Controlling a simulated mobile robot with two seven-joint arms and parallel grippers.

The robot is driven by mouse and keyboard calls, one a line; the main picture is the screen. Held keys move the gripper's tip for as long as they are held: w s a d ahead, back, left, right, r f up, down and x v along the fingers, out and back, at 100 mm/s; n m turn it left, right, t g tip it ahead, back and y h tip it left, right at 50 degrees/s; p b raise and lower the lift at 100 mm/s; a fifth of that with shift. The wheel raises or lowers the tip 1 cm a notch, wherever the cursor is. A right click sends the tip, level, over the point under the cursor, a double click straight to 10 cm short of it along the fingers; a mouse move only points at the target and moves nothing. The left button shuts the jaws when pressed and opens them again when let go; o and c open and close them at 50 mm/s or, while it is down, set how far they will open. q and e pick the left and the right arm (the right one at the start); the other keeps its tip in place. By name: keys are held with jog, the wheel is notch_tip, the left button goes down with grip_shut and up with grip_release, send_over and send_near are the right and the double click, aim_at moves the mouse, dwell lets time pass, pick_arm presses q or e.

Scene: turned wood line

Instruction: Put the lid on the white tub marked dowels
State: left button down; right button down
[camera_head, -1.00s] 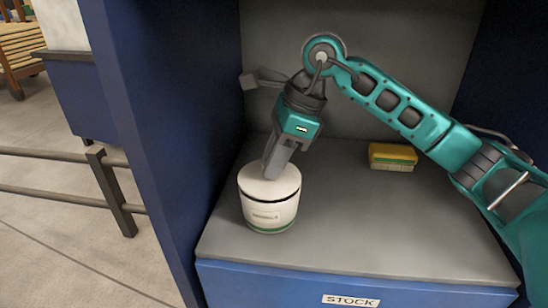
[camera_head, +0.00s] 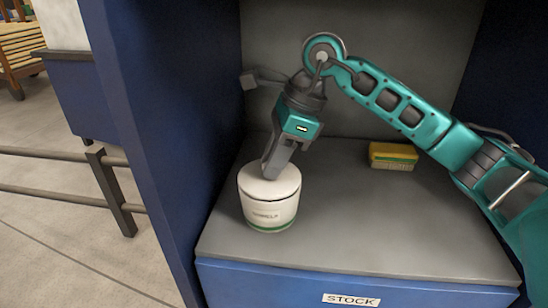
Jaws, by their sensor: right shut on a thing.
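The white tub (camera_head: 268,214) stands upright at the front left of the grey shelf, with a small label on its front and a green band at its base. A white lid (camera_head: 283,186) sits over the tub's mouth, with a thin dark line between it and the tub wall. My right gripper (camera_head: 270,172) points down onto the lid from above and is shut on it; its fingertips hide the grip point. My left gripper is not in view.
A yellow and green sponge-like block (camera_head: 393,156) lies at the back right of the shelf (camera_head: 350,220). A blue side wall (camera_head: 160,130) rises close to the tub's left. The shelf's right front is clear, above a STOCK label (camera_head: 351,299).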

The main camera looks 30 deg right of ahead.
jog(key=c, duration=0.8)
grip_release()
jog(key=shift+c, duration=0.2)
jog(key=shift+o, duration=0.4)
jog(key=o, duration=0.4)
jog(key=shift+r+p, duration=2.7)
jog(key=shift+r, duration=0.8)
jog(key=shift+c, duration=0.3)
